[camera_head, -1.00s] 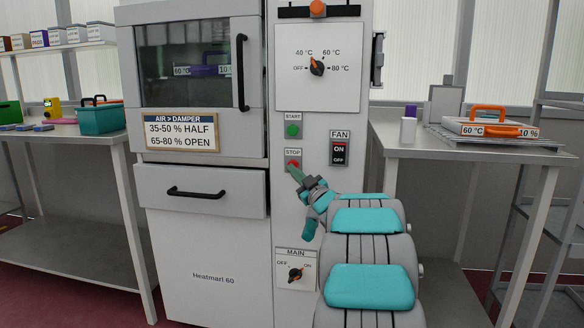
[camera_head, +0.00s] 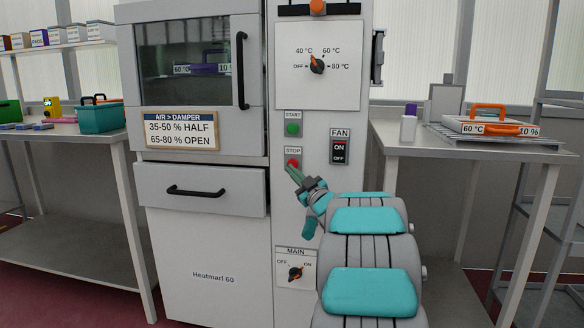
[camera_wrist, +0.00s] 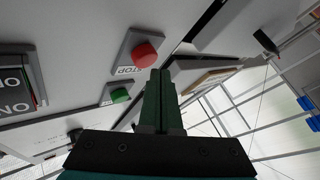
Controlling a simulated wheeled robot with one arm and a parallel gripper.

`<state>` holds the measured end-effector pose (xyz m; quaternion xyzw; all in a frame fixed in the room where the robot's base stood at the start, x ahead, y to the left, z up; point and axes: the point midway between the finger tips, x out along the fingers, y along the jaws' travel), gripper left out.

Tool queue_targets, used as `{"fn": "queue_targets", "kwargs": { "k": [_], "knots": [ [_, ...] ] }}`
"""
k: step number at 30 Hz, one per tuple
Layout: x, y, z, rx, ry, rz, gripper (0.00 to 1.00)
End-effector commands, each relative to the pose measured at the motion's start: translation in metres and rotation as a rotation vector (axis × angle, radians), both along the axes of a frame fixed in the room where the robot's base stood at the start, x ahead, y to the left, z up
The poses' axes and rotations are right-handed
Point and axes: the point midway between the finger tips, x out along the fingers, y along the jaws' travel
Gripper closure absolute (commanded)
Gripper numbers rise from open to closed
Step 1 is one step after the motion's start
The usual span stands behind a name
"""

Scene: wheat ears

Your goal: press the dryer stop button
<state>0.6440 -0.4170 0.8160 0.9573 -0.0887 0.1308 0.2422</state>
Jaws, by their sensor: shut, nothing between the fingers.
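The red STOP button (camera_head: 292,163) sits on the dryer's (camera_head: 290,215) front panel, below the green START button (camera_head: 293,129). My gripper (camera_head: 291,172) is shut and empty, its fingertips at the lower edge of the STOP button in the head view. In the wrist view the STOP button (camera_wrist: 146,56) shows whole, just beyond and left of the shut fingertips (camera_wrist: 160,72). A small gap seems to lie between them, but I cannot tell contact for sure. The green START button (camera_wrist: 119,96) is left of the fingers there.
The FAN switch (camera_head: 340,147) is right of the buttons, and the MAIN knob (camera_head: 295,273) is low on the panel. A drawer (camera_head: 235,190) stands slightly open on the left. A table (camera_head: 400,150) with an orange-handled tray (camera_head: 482,127) stands at right.

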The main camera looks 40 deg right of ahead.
Motion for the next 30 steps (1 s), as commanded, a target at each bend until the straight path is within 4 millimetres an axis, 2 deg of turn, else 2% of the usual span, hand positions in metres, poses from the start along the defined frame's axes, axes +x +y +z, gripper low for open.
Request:
{"fn": "queue_targets", "kwargs": {
  "k": [11,25,30],
  "knots": [
    [-0.002,0.002,0.001,-0.001,-0.002,0.001,1.00],
    [-0.028,0.033,0.002,-0.003,-0.003,0.001,1.00],
    [-0.033,0.039,0.002,-0.003,-0.003,0.001,1.00]
  ]
}}
